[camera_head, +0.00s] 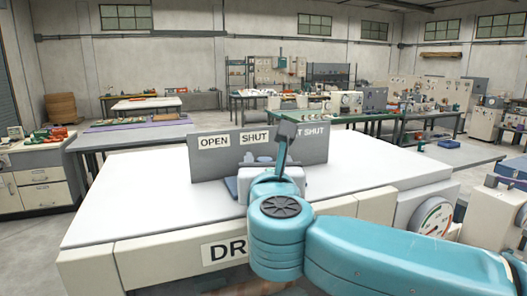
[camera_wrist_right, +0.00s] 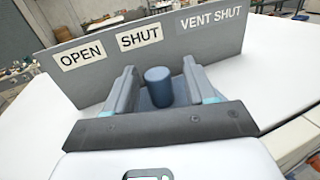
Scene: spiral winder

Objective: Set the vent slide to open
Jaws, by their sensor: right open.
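The vent slide's blue-grey knob (camera_wrist_right: 158,88) stands upright in the right wrist view, in front of a grey panel (camera_wrist_right: 95,88). The panel bears the plates OPEN (camera_wrist_right: 82,56), SHUT (camera_wrist_right: 139,37) and VENT SHUT (camera_wrist_right: 211,19). The knob is below and slightly right of the SHUT plate. My right gripper (camera_wrist_right: 160,68) is open, its two fingers on either side of the knob. I see gaps beside the knob, so the fingers do not appear to grip it. In the head view my right gripper (camera_head: 262,166) is in front of the panel (camera_head: 210,166). My left gripper is out of view.
The panel stands on a broad white machine top (camera_head: 130,190), clear to its left and right. A round dial (camera_head: 433,220) is on the front right. Workbenches (camera_head: 150,140) with loose items stand farther back.

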